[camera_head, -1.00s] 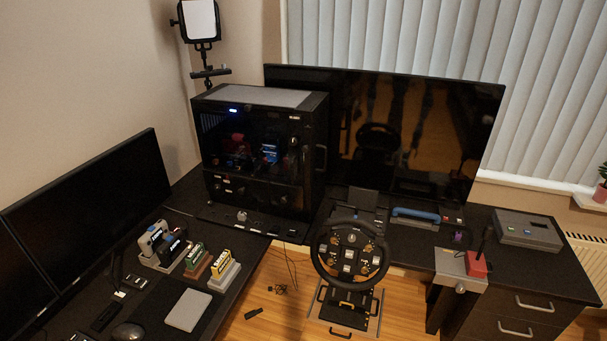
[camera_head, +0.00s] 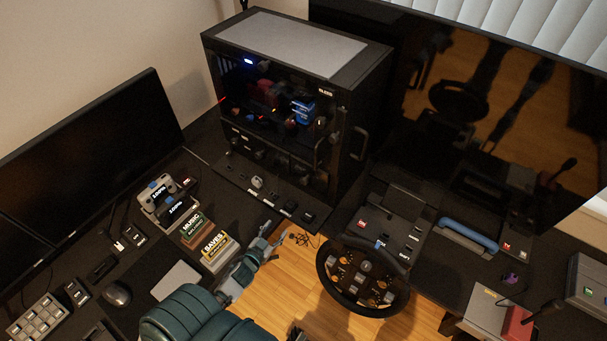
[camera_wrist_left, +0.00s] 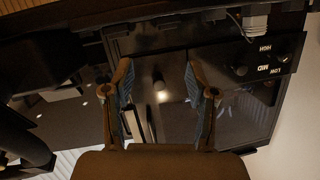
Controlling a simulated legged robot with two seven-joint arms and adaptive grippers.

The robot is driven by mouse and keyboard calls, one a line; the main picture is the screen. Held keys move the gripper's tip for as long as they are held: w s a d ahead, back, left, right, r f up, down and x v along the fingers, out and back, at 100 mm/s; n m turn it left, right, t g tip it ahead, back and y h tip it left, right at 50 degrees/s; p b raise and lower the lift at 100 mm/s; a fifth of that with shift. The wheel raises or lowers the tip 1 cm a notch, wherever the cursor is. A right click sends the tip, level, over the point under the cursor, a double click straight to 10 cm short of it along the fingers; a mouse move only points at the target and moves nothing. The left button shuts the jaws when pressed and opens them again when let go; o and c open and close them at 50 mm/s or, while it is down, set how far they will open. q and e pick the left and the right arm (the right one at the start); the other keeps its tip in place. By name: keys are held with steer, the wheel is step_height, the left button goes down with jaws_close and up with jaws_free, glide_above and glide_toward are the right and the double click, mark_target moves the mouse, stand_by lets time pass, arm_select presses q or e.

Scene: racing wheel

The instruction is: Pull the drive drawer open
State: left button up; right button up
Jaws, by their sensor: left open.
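A black computer tower (camera_head: 345,145) with a glass front stands on the desk. Its lower front carries a dark strip with small knobs (camera_head: 262,153); I cannot clearly single out a drive drawer. My left gripper (camera_head: 276,238) is in front of the tower, over the desk's inner edge, apart from the tower and empty. A panel marked HIGH, MID and LOW (camera_wrist_left: 262,58) shows at right there. My right gripper is not in view.
A low control strip (camera_head: 268,200) lies before the tower. Labelled cartridges in stands (camera_head: 212,250) are left of my gripper. The steering wheel (camera_head: 364,275) is to its right. A large dark screen (camera_head: 480,110) stands behind. Wooden floor shows between desk and wheel.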

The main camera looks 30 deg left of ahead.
mark_target(302, 183)
arm_select(q)
step_height(302, 183, up, 9)
steer(key=w+m+t+h, duration=0.2)
steer(key=t+h, duration=0.1)
steer(key=shift+y, duration=0.4)
steer(key=w, duration=1.1)
steer(key=w+d+p, duration=0.1)
steer(key=w, duration=0.4)
steer(key=shift+w+f, duration=0.1)
steer(key=shift+w, duration=0.3)
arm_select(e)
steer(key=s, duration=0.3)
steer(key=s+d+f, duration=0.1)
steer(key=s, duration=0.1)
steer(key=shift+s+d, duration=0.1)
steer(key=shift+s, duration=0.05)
arm_select(q)
jaws_close()
